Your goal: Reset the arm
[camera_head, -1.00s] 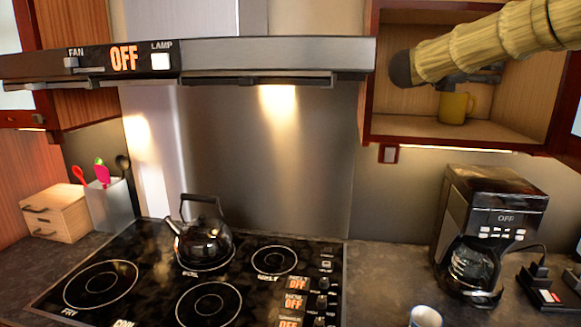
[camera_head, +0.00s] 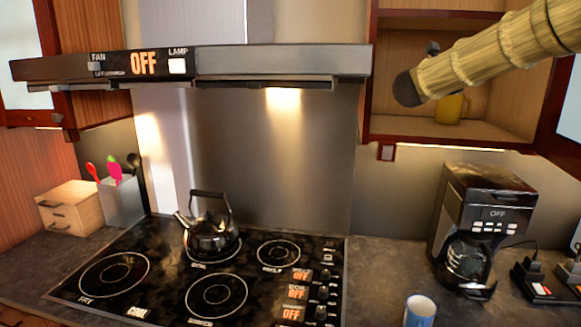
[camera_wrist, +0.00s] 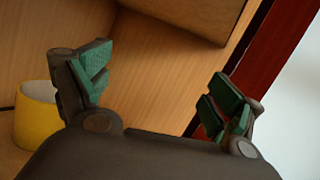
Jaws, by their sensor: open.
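My arm (camera_head: 490,50), pale and segmented with a dark end cap, reaches in from the upper right, in front of the open cupboard (camera_head: 500,124). My gripper is mostly hidden behind it in the head view. The wrist view shows my gripper (camera_wrist: 160,75) open and empty, with green pads on two dark fingers spread wide apart. A yellow mug (camera_head: 450,110) stands on the cupboard's lower shelf. The mug also shows in the wrist view (camera_wrist: 36,118), left of the left finger and outside the jaws, partly hidden by that finger.
A range hood (camera_head: 280,62) spans the left above a stove (camera_head: 160,268) with a kettle (camera_head: 210,232). A coffee maker (camera_head: 485,215) and a blue mug (camera_head: 420,312) stand on the counter. A cupboard door (camera_head: 572,110) is at the right edge.

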